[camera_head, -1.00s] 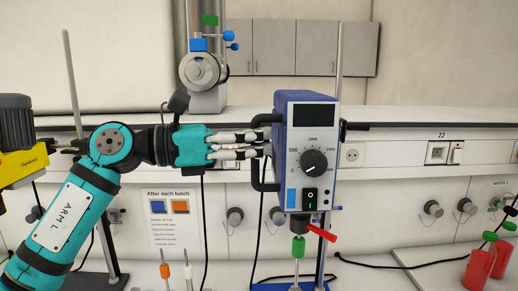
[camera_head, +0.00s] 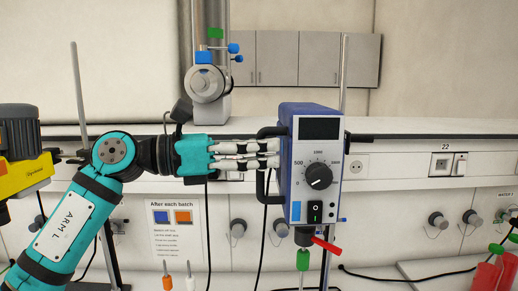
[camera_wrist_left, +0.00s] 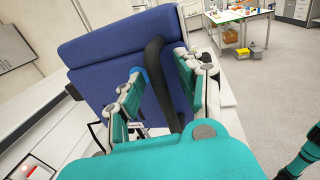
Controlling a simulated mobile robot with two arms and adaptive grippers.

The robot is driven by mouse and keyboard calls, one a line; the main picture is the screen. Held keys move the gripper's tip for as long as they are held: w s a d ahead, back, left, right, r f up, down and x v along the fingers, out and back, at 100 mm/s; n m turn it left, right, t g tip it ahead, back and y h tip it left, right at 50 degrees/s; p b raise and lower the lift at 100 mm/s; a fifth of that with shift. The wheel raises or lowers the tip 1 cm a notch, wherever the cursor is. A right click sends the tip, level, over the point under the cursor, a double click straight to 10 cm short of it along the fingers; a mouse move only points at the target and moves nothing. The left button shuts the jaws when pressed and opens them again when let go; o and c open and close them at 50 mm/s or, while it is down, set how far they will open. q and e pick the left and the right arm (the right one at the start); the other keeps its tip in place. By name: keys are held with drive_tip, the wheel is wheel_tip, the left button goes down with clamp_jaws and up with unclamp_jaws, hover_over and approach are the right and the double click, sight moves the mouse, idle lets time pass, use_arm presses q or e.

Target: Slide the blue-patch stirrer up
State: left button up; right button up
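The stirrer (camera_head: 313,165) is a blue box with a grey front, a dark display, a black knob and a blue patch (camera_head: 296,207) at lower left. It is upright on a thin metal rod (camera_head: 344,70). Its black bracket handle (camera_head: 263,185) sticks out on the left. My left gripper (camera_head: 277,154) reaches the upper part of that handle from the left. In the left wrist view, the gripper (camera_wrist_left: 158,92) has its fingers apart, with the black handle (camera_wrist_left: 158,70) between them and gaps showing. The blue housing (camera_wrist_left: 100,55) lies beyond. My right gripper is not in view.
A red lever (camera_head: 326,245) and a green chuck (camera_head: 303,260) are below the stirrer. Another stirrer, yellow and dark (camera_head: 22,155), stands at far left. Red bottles (camera_head: 487,277) stand at right. A sign (camera_head: 175,220) with blue and orange patches hangs behind.

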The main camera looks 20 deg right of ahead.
use_arm(q)
drive_tip(key=w+a, duration=0.1)
drive_tip(key=a, duration=1.1)
